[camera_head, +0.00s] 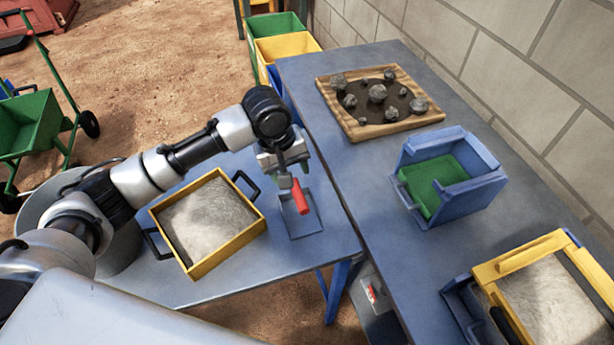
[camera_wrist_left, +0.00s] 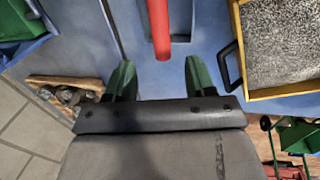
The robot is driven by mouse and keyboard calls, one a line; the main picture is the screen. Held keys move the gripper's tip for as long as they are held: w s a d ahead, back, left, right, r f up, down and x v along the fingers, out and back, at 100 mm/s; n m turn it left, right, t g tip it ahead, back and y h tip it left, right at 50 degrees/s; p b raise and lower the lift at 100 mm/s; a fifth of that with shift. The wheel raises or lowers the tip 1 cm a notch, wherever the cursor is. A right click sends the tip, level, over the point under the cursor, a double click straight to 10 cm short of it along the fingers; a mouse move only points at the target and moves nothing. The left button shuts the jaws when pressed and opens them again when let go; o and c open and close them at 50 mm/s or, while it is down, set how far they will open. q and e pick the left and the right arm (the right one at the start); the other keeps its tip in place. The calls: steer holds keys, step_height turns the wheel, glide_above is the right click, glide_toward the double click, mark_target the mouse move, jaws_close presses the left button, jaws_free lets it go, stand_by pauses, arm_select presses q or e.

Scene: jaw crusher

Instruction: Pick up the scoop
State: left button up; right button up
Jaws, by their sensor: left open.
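The scoop, with a red handle (camera_head: 300,197) and a blue-grey pan (camera_head: 305,227), rests near the right end of the lower blue table. My left gripper (camera_head: 289,174) is open and empty, above and just behind the handle in the head view. In the left wrist view, the red handle (camera_wrist_left: 158,28) lies ahead of the gripper's green fingers (camera_wrist_left: 160,76), roughly in line with the gap between them. Part of the pan is hidden behind the handle. My right gripper is not in view.
A yellow tray of grey gravel (camera_head: 247,224) stands left of the scoop. The adjoining blue table (camera_head: 350,175) holds a wooden tray with rocks (camera_head: 347,127), a blue bin with green inside (camera_head: 470,189) and a yellow-framed box (camera_head: 500,268). A block wall (camera_head: 480,60) borders it.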

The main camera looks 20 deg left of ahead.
mark_target(296, 190)
arm_select(q)
steer(key=shift+w+a+f, duration=0.1)
steer(key=shift+w+f, duration=0.05)
steer(key=shift+w, duration=0.3)
steer(key=f, duration=0.1)
steer(key=s+f, duration=0.1)
steer(key=d+f, duration=0.1)
steer(key=f, duration=0.1)
steer(key=shift+s+f, duration=0.1)
steer(key=shift+s, duration=0.05)
steer(key=x, duration=0.4)
steer(key=shift+s+d+f+p, duration=0.1)
steer(key=shift+d+f+p, duration=0.1)
steer(key=shift+p, duration=0.15)
steer(key=shift+f, duration=0.4)
steer(key=c, duration=1)
jaws_close()
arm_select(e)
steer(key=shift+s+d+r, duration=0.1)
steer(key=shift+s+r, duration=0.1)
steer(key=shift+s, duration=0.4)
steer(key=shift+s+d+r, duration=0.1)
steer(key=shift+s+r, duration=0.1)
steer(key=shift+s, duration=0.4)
